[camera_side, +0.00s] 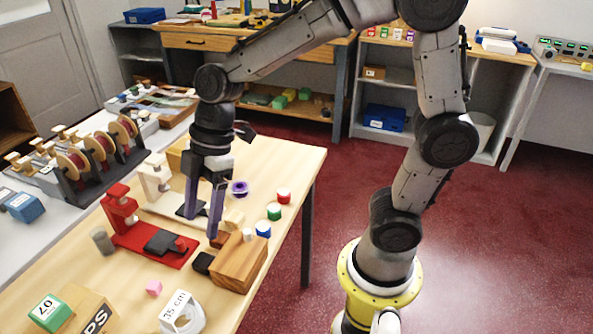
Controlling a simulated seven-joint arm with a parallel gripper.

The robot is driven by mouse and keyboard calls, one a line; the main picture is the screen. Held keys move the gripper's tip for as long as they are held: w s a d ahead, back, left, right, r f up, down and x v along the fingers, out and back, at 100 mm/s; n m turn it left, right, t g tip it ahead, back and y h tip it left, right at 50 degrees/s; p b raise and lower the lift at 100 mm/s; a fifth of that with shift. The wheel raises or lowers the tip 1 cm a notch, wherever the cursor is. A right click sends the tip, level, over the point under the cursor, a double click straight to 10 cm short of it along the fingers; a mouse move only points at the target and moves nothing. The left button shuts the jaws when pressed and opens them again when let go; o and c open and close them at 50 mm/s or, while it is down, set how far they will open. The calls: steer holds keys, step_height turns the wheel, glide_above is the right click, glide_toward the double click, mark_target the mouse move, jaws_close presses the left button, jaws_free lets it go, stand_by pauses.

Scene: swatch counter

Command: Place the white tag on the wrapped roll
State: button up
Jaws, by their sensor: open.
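A white, rounded roll marked "35 cm" (182,312) stands at the front edge of the wooden counter; it looks like the wrapped roll. I cannot pick out the white tag for certain. A small white piece (247,234) shows at the back edge of the wooden block (240,264), but I cannot tell whether it is the tag. My gripper (201,225) points down with its two purple-grey fingers apart, between the red press and the wooden block. I see nothing held between the fingers. The roll is well in front of my gripper, toward the picture's bottom.
A red press (150,240) and a cream press (156,180) stand left of my gripper. Red (283,196), green (274,211) and blue (263,229) capped pieces stand at right.

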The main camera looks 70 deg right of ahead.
steer(key=s+d+r+m+t+h, duration=0.2)
steer(key=s+d+m, duration=0.4)
steer(key=s, duration=0.1)
steer(key=s+d+r+m+t+h, duration=0.1)
steer(key=s+d+r+m+t, duration=0.1)
steer(key=s+d+m, duration=0.4)
steer(key=shift+s+d+r+m+h, duration=0.15)
steer(key=shift+s+r+m+h, duration=0.3)
steer(key=shift+s+m, duration=0.35)
